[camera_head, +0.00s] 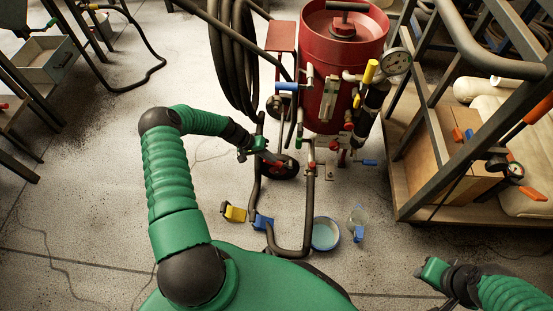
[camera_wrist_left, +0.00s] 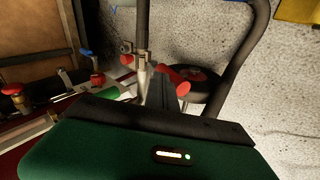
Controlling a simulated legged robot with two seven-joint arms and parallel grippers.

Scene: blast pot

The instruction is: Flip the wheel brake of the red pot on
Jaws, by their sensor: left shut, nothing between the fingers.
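The red pot (camera_head: 345,75) stands upright at the top centre of the head view. Its black wheel (camera_head: 285,170) with a red hub sits low at its left side. The wheel also shows in the left wrist view (camera_wrist_left: 195,84), partly covered by red-tipped parts (camera_wrist_left: 175,78). I cannot tell which part is the brake. My left gripper (camera_head: 262,152) is shut and empty, right at the wheel's upper left. Whether it touches anything is unclear. My right gripper (camera_head: 437,276) is low at the right, far from the pot; its jaw state is unclear.
Yellow (camera_head: 234,213) and blue (camera_head: 262,221) pieces and a blue-rimmed bowl (camera_head: 325,234) lie nearby. A metal-framed rack (camera_head: 425,175) bounds the right side. Floor at left is mostly clear.

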